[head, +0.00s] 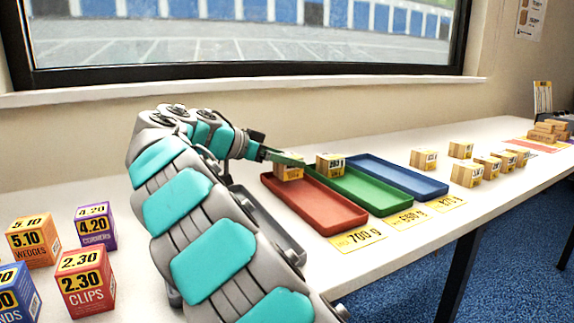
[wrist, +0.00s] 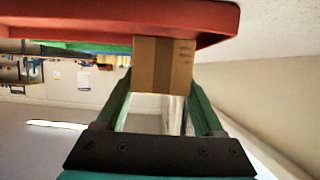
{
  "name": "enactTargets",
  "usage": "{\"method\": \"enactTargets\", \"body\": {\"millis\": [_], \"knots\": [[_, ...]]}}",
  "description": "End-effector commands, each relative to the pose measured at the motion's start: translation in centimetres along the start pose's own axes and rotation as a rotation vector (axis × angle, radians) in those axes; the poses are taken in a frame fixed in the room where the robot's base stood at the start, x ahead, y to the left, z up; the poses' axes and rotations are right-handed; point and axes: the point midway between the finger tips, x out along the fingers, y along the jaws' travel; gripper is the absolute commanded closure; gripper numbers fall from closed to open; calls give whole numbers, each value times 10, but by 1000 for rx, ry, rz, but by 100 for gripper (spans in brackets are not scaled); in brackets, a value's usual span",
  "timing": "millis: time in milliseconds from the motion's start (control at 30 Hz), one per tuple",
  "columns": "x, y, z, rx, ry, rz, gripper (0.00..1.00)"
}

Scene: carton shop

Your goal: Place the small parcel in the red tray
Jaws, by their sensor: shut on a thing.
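My gripper (head: 287,159) is at the far end of the red tray (head: 318,207), shut on a small brown cardboard parcel (head: 289,173) with a yellow label. In the head view the parcel overlaps the tray's far end; I cannot tell whether it touches the tray floor. In the wrist view the parcel (wrist: 163,66) sits between my two green fingers (wrist: 162,92), against the edge of the red tray (wrist: 110,18). The rest of the red tray is empty.
A green tray (head: 370,200) with another parcel (head: 330,165) at its far end and an empty blue tray (head: 402,180) stand to the right. Several parcels (head: 467,174) are beyond them. Labelled boxes (head: 85,280) stand at left. A window sill (head: 250,84) runs behind.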

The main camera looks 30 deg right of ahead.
Motion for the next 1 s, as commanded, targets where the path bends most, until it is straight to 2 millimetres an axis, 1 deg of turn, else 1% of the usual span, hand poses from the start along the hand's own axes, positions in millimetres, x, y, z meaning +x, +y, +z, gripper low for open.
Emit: {"method": "enactTargets", "body": {"millis": [200, 633, 667, 900, 933, 1000], "knots": [[5, 1, 14, -1, 1, 1, 94], [7, 0, 19, 1, 0, 0, 94], [7, 0, 18, 1, 0, 0, 29], [7, 0, 18, 1, 0, 0, 2], [7, 0, 18, 1, 0, 0, 0], [7, 0, 18, 1, 0, 0, 0]]}}
